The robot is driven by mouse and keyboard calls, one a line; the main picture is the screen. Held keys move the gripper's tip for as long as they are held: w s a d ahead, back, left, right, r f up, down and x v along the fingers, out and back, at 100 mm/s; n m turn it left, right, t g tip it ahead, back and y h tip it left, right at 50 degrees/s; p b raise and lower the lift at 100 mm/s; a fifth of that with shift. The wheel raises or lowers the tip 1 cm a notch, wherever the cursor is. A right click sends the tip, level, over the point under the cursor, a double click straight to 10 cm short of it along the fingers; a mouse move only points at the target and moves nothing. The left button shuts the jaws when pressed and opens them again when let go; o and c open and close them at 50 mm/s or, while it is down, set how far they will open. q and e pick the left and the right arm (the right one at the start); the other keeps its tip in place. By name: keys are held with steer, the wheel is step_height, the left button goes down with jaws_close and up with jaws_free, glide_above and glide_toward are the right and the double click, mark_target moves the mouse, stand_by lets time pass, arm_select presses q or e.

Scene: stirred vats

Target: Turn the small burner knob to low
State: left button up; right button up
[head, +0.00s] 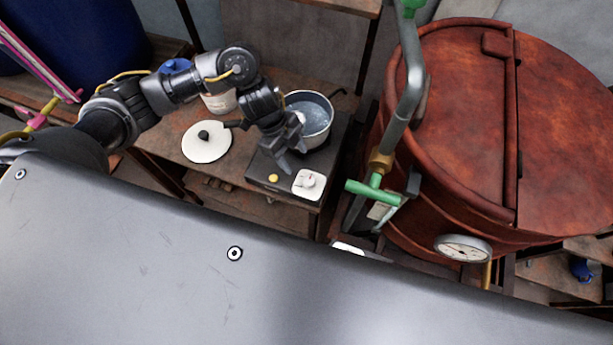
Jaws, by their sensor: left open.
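The small burner (325,172) is a dark box on a wooden table. Its knob (308,181) is pale with a small red mark, on a white plate at the front right. A yellow button or light (273,178) is to the knob's left on the same front. A pot of bluish liquid (308,119) stands on the burner. My left gripper (289,163) is open, above the front of the burner, left of and behind the knob in the picture. It appears apart from the knob and empty. My right gripper is not in view.
A white lid (206,142) with a black knob lies left of the burner. A white container (221,101) stands behind it. A large red-brown vat (450,120), a pipe with a green handle (372,193) and a gauge (463,247) stand close on the right.

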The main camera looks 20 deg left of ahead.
mark_target(308, 181)
arm_select(q)
steer(key=x, duration=1.1)
steer(key=shift+r, duration=0.1)
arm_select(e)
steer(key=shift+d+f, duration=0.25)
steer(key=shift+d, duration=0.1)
